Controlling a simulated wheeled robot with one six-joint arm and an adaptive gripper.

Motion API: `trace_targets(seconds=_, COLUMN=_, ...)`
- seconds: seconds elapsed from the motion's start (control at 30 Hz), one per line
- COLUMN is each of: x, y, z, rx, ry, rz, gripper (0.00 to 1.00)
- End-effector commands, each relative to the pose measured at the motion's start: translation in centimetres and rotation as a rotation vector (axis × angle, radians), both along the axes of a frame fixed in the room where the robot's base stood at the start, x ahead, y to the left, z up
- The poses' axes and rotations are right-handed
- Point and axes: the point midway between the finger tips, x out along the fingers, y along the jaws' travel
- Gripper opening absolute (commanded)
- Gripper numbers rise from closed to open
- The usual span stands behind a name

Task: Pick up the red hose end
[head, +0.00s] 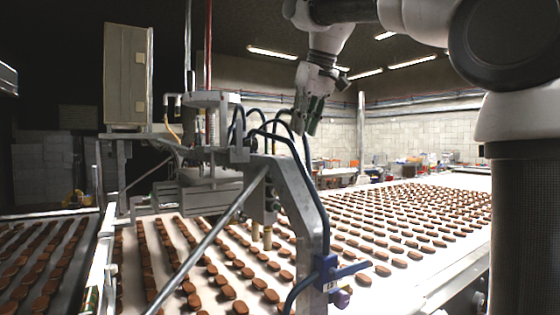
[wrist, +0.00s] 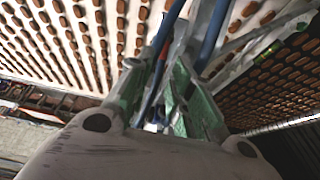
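My gripper (head: 308,117) hangs from the arm at upper centre in the head view, pointing down, above and right of the machine's dark blue hoses (head: 285,137). In the wrist view my gripper (wrist: 165,92) has its two green-padded fingers apart, with no object clearly held between them. A thin red vertical line (head: 207,45), pipe or hose, runs up from the machine at upper left, well left of my gripper. A narrow red strip (wrist: 149,98) shows between the fingers in the wrist view. I cannot tell a red hose end for certain in either view.
The metal depositing machine (head: 290,180) with its grey frame spans a white conveyor (head: 350,290) covered with rows of brown biscuits. A blue lever valve (head: 340,272) sits low on the frame. A grey cabinet (head: 127,75) stands at left. Blue hoses (wrist: 208,35) pass close beyond the fingers.

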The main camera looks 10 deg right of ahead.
Motion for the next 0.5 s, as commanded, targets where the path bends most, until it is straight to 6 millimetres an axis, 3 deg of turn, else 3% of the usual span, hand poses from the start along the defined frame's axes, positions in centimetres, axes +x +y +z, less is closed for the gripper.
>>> trace_targets(seconds=0.07, x=-0.6, y=-0.2, z=0.7, rx=-0.003, ry=0.010, rz=0.000, gripper=0.22)
trace_targets(seconds=0.17, x=-1.0, y=-0.4, z=0.1, rx=-0.012, ry=0.036, rz=0.000, gripper=0.22)
trace_targets(seconds=0.5, x=0.4, y=0.2, z=-3.7, rx=-0.015, ry=0.046, rz=0.000, gripper=0.22)
